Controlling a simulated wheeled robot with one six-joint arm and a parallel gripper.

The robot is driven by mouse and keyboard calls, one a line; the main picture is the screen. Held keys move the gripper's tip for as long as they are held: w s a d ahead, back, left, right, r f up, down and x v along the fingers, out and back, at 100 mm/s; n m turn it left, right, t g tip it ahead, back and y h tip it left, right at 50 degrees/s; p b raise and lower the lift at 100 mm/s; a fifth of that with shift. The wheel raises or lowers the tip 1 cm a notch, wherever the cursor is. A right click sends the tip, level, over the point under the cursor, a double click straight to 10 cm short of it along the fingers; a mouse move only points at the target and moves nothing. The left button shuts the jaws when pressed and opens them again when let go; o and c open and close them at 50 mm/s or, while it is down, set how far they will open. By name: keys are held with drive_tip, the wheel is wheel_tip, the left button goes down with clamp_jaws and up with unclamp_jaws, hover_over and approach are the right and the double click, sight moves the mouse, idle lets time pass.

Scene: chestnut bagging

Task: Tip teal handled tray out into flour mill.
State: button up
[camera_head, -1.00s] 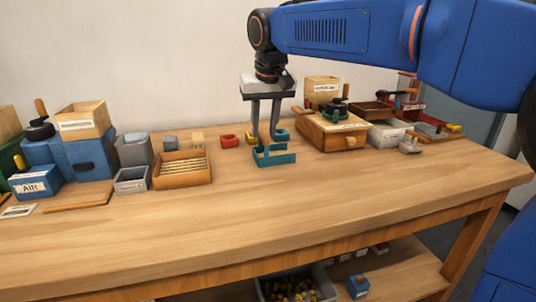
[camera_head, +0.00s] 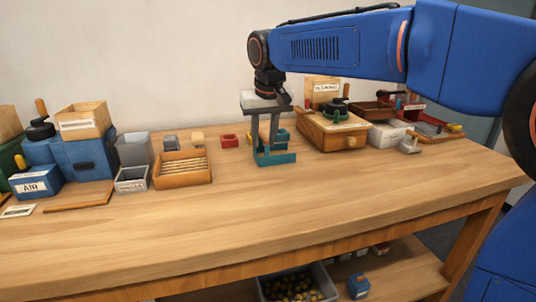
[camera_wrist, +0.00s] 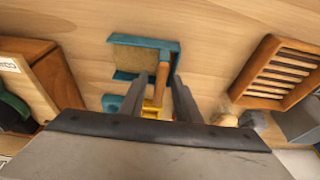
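The teal tray (camera_head: 276,159) stands on the bench near the middle; its teal rim and tan inside show in the wrist view (camera_wrist: 172,46). Its brown handle (camera_wrist: 162,78) points toward my gripper. My gripper (camera_head: 264,148) is low at the tray, and in the wrist view its fingers (camera_wrist: 161,84) are apart, one on each side of the handle, with gaps visible. A wooden, drawered, crank-topped machine (camera_head: 314,137) stands right of the tray. A blue machine with a wooden hopper (camera_head: 84,121) stands far left. I cannot tell which is the flour mill; the labels are unreadable.
A slatted wooden box (camera_head: 183,180) and a small red tray (camera_head: 230,141) lie left of the teal tray. Another teal piece (camera_wrist: 112,102) and a yellow one (camera_wrist: 151,108) are close behind it. The bench front (camera_head: 300,210) is clear.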

drive_tip(key=shift+c, duration=0.3)
clamp_jaws()
drive_tip(key=shift+r, duration=2.5)
